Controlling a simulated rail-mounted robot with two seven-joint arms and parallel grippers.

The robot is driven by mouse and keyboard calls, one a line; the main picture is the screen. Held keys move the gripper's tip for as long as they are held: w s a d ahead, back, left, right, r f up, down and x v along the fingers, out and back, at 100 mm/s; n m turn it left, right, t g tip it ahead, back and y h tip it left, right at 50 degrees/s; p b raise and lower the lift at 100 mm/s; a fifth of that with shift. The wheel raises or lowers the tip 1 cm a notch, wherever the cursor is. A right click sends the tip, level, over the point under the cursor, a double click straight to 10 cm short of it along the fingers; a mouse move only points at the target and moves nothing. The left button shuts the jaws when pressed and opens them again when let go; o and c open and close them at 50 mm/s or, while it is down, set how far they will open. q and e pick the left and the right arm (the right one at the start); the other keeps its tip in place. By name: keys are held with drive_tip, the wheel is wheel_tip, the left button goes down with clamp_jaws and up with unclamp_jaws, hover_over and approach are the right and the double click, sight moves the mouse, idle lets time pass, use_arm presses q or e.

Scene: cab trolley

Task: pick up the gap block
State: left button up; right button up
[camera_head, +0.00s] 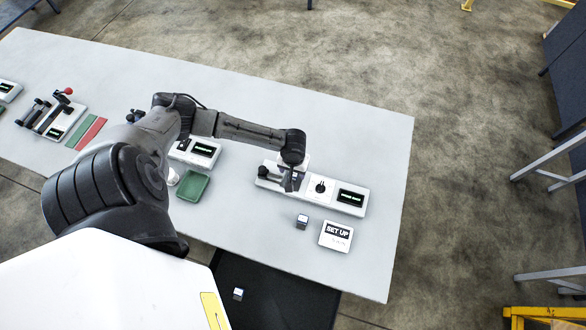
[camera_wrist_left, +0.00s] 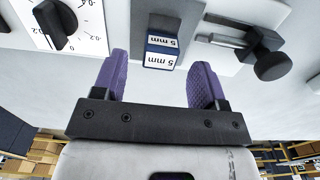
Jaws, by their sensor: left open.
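A small blue-and-white block (camera_wrist_left: 161,52) marked "5 mm" stands upright on a grey surface in the left wrist view. My open left gripper (camera_wrist_left: 158,82) has its purple fingers on either side of the block's near end, with clear gaps between. In the head view my left gripper (camera_head: 291,182) is over the left part of a white gauge unit (camera_head: 330,193) and hides some of it. A small grey-white block (camera_head: 302,221) stands on the table in front of that unit. I cannot tell whether it is the same block. My right gripper is not in view.
The gauge unit has a black dial (camera_wrist_left: 57,25) and a clamp with a black knob (camera_wrist_left: 271,65) flanking the block. Another small block (camera_head: 238,294) lies on a dark surface below.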

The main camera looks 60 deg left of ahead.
use_arm(q)
drive_tip(key=shift+f, duration=0.7)
drive_tip(key=c, duration=1.1)
